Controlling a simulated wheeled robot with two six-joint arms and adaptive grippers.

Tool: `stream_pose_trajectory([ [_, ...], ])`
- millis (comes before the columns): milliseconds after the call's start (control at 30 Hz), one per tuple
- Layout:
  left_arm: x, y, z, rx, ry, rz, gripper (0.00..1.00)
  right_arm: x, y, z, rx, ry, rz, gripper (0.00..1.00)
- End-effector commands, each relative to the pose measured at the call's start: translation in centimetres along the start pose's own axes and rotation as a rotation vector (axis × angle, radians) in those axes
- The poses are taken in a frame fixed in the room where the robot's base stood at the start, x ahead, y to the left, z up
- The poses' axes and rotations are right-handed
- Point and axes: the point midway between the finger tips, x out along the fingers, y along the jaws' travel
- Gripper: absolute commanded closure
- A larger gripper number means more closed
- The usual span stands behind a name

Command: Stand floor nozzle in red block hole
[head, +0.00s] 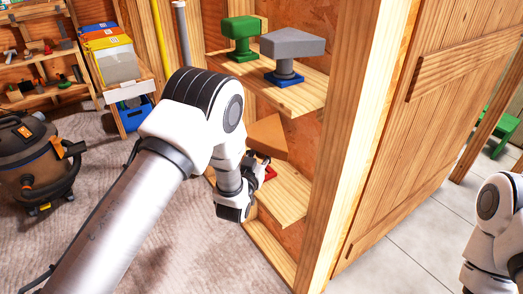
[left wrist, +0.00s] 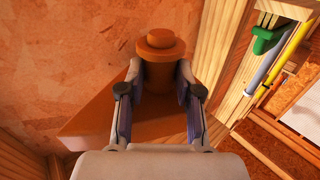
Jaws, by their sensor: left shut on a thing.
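The orange-brown floor nozzle (head: 268,137) is at the lower shelf, its wide wedge-shaped head uppermost in the head view. My left gripper (head: 259,160) is shut on its round neck. In the left wrist view the nozzle's neck (left wrist: 159,70) lies between the two fingers of my left gripper (left wrist: 160,92), and its stepped round end shows bare beyond them. The red block (head: 270,173) shows only partly, on the lower shelf just beside the gripper; its hole is hidden. It does not show in the left wrist view. My right gripper is out of view.
A wooden post (head: 335,120) borders the shelves on the right. A vacuum cleaner (head: 35,160) stands at the left.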

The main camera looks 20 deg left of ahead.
Motion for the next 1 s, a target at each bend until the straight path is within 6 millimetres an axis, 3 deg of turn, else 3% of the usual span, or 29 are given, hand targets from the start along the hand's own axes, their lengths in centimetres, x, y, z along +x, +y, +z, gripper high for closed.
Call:
stream_pose_trajectory([
  [700,0.0,0.0,5.5,0.0,0.002,0.0,1.0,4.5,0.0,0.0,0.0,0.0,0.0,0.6],
  [1000,0.0,0.0,7.0,0.0,0.002,0.0,1.0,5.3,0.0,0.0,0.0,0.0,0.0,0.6],
])
